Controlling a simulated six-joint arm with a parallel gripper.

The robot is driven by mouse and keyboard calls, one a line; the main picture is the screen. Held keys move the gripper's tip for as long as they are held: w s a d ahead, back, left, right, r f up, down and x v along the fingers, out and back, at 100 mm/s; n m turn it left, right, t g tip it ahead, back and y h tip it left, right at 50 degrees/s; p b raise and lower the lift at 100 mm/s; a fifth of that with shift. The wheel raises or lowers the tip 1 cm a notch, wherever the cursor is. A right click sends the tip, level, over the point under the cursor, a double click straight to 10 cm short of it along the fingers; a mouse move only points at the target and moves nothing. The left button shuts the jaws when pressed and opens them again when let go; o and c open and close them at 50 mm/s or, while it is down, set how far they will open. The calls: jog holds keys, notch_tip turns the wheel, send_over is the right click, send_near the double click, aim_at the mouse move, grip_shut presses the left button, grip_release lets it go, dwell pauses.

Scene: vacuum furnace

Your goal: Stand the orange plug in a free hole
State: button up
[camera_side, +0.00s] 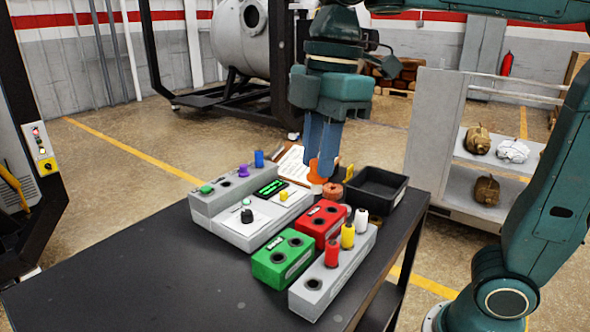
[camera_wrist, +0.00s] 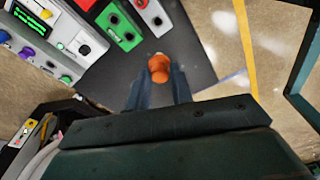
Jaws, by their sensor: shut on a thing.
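My gripper (camera_side: 322,165) is above the back part of the dark table, fingers pointing down, shut on the orange plug (camera_side: 314,171). In the wrist view the orange plug (camera_wrist: 158,66) sits between the fingertips (camera_wrist: 160,84). The green block (camera_side: 284,259) has two holes that look empty. The grey block (camera_side: 303,299) has an empty hole at its near end and holds a red plug (camera_side: 332,253), a yellow plug (camera_side: 348,236) and a white plug (camera_side: 361,221). The red block (camera_side: 318,222) shows holes in its top; my gripper is behind it.
A grey control box (camera_side: 240,232) with a green display, knobs and coloured plugs stands left of the blocks. A black tray (camera_side: 375,188) is at the back right. A brownish round piece (camera_side: 332,191) lies below my gripper. The table's (camera_side: 150,270) front left is clear.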

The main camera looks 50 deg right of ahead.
dwell(0.4)
jog(key=shift+w, duration=0.55)
jog(key=w+d+f+m, duration=0.3)
jog(key=w+m, duration=0.1)
jog(key=w, duration=0.6)
jog(key=w+d+f+m, duration=0.3)
jog(key=w+d+m, duration=0.1)
jog(key=w, duration=0.7)
jog(key=w+d+f+m+h, duration=0.1)
jog(key=w+d+f+m, duration=0.2)
jog(key=w, duration=0.7)
jog(key=shift+w+d+m+t, duration=0.2)
jog(key=shift+d+m+t, duration=0.2)
jog(key=shift+d+m, duration=0.1)
jog(key=shift+a+f, duration=0.1)
jog(key=shift+f, duration=0.15)
jog(key=shift+f, duration=2.05)
jog(key=shift+f, duration=1.4)
jog(key=o, duration=1.4)
